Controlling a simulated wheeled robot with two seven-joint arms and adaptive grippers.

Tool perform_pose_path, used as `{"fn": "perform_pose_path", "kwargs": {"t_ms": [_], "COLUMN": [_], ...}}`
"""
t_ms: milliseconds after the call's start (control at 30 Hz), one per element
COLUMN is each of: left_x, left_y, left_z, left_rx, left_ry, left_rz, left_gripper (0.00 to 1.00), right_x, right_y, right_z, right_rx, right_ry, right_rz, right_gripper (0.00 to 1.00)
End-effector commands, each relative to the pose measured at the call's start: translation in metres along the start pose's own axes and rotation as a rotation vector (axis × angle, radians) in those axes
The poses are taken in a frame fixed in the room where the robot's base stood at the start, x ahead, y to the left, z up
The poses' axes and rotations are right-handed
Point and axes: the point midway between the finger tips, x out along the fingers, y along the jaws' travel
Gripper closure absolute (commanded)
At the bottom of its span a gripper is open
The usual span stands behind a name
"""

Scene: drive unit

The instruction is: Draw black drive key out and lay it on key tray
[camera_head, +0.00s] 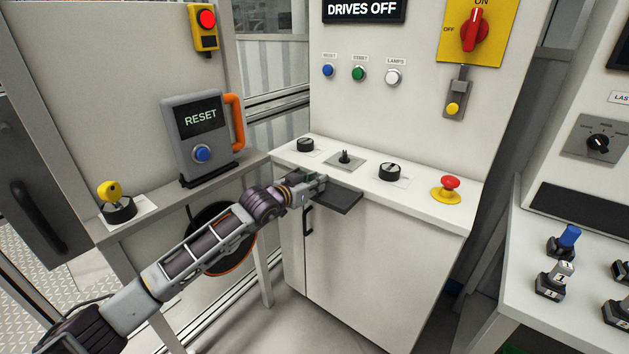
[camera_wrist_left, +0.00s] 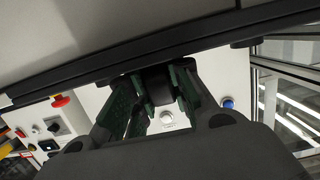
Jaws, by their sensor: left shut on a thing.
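My left gripper (camera_head: 321,184) is at the front edge of the white console, by the dark flat tray (camera_head: 338,201) that juts from it. In the left wrist view, the gripper (camera_wrist_left: 155,100) has its green-padded fingers closed around a black block (camera_wrist_left: 157,87), which appears to be the black drive key. In the head view the fingers hide most of it, and I cannot tell whether it touches the tray. A small dark upright piece (camera_head: 345,157) stands on a square plate on the console top behind the gripper. My right gripper is not in view.
Black knobs (camera_head: 305,145) (camera_head: 390,171) and a red emergency button (camera_head: 449,184) stand on the console top. A reset box (camera_head: 199,135) with an orange handle is at left. A side desk (camera_head: 500,270) with switches is at right.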

Motion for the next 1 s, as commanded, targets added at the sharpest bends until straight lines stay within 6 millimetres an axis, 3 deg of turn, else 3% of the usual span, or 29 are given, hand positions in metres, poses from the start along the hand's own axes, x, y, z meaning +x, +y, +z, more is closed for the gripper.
{"fn": "perform_pose_path", "kwargs": {"t_ms": [267,300,500,1000], "left_x": [0.0001,0.0000,0.0000,-0.0041], "left_y": [0.0000,-0.0001,-0.0001,-0.0006], "left_z": [0.0001,0.0000,0.0000,0.0004], "left_rx": [0.000,0.000,0.000,0.000], "left_ry": [0.001,0.001,0.000,0.000], "left_rz": [0.000,0.000,0.000,-0.001], "left_gripper": [1.00,0.78,0.54,0.54], "right_x": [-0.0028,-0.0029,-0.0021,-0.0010], "right_y": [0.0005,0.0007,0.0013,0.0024], "right_z": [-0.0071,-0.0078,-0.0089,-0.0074], "right_rx": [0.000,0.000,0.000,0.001], "right_ry": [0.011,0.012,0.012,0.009], "right_rz": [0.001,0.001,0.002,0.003], "right_gripper": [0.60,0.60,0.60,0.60]}}
